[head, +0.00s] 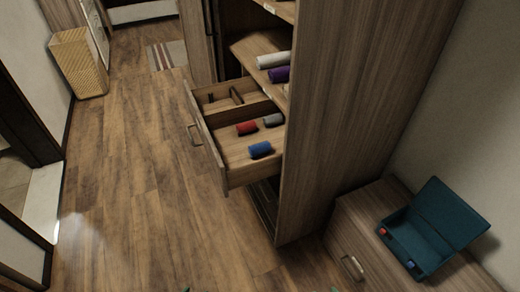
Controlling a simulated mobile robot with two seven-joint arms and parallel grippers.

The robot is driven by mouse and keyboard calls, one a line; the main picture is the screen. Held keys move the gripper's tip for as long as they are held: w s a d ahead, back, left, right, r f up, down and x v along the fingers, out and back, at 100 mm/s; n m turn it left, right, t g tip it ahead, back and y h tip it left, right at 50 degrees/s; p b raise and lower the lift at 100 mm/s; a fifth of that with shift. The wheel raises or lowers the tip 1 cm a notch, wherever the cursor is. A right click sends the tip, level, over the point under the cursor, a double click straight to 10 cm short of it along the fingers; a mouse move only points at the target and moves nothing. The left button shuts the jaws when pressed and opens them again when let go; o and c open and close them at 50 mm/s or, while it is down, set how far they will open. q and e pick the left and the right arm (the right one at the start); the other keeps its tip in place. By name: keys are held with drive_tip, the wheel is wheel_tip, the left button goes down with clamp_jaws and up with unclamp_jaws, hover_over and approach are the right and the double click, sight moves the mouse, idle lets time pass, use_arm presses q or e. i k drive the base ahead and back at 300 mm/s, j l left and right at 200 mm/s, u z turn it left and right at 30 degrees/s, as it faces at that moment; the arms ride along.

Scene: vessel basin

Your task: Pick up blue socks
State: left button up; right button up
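The blue socks (260,149), a small rolled bundle, lie in the open drawer (240,176) of the wardrobe, close to its front right corner. Red socks (246,128) and a dark grey roll (273,120) lie just behind them, apart from the blue bundle. The drawer is pulled out to the left and its top is open. Neither of my grippers can be made out; only tiny green bits show at the bottom edge.
A white roll (273,60) and a purple roll (279,74) lie on a shelf above the drawer. The tall wardrobe side (350,100) stands right of it. An open teal box (417,243) with small red and blue items sits on a low cabinet (362,226). The floor (130,190) left is clear.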

sight(259, 148)
drive_tip(key=j+z, duration=0.15)
drive_tip(key=z, duration=0.15)
drive_tip(key=i+j+z, duration=0.1)
drive_tip(key=j+z, duration=0.4)
drive_tip(key=j, duration=0.2)
drive_tip(key=i+j+z, duration=0.15)
drive_tip(key=j, duration=0.3)
drive_tip(key=j+z, duration=0.2)
drive_tip(key=j, duration=2.4)
